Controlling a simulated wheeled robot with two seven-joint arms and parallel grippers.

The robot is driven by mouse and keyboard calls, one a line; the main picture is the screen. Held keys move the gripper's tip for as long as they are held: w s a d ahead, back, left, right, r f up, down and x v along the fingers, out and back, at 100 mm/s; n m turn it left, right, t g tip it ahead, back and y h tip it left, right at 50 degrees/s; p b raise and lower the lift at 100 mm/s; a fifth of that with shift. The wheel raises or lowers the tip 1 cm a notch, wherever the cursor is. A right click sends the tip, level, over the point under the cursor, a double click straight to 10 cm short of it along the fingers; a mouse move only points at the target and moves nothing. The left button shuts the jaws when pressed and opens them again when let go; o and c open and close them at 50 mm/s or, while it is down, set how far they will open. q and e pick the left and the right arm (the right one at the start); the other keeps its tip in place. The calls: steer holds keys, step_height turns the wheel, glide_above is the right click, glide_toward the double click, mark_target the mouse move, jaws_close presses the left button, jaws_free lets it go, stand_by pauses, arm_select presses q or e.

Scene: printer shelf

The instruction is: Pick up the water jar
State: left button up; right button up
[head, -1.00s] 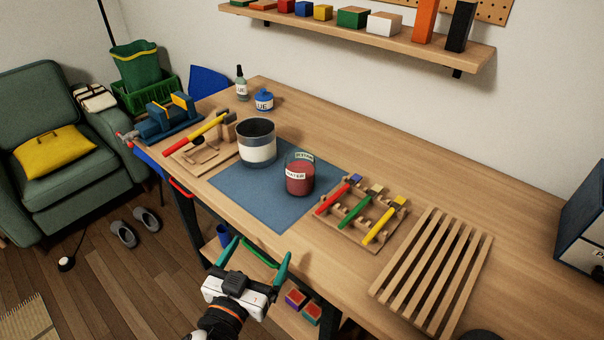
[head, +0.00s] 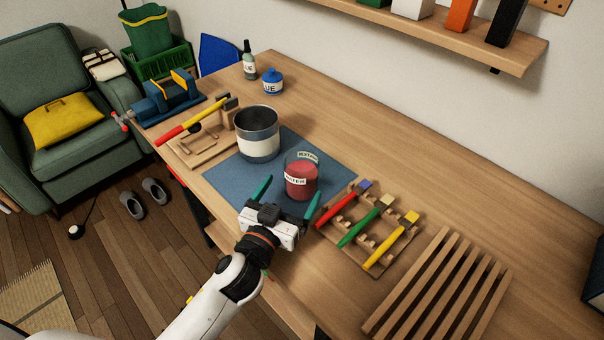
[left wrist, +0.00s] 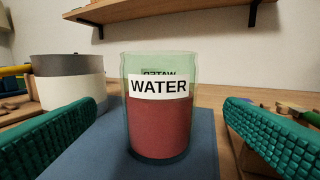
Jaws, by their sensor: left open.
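The water jar (head: 301,183) is a clear glass with red contents and a white WATER label. It stands upright on the blue mat (head: 228,181) on the workbench. In the left wrist view the jar (left wrist: 160,124) is straight ahead, between the two green fingers but farther off. My left gripper (head: 286,200) is open and empty, low over the front edge of the mat. Its fingers point toward the jar, one to each side, with no contact visible. My right gripper is not in view.
A grey and white pot (head: 257,144) stands left of the jar, also in the left wrist view (left wrist: 68,88). A wooden rack with colored-handled tools (head: 370,228) is close on the right. A slatted wooden rack (head: 440,300) lies farther right. The bench behind the jar is clear.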

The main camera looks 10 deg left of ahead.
mark_target(308, 163)
arm_select(q)
steer(key=shift+w+d, duration=0.1)
steer(key=shift+w, duration=0.4)
steer(key=shift+f+p+x, duration=0.15)
steer(key=shift+p+x, duration=0.15)
steer(key=shift+x, duration=1.05)
steer(key=shift+f+p+x, duration=0.1)
steer(key=shift+p+x, duration=0.15)
steer(key=shift+x, duration=1.15)
steer(key=c, duration=1.3)
steer(key=shift+c, duration=0.2)
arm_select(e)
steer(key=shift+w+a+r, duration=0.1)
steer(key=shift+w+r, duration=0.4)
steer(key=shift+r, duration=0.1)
arm_select(q)
steer(key=shift+r, duration=0.15)
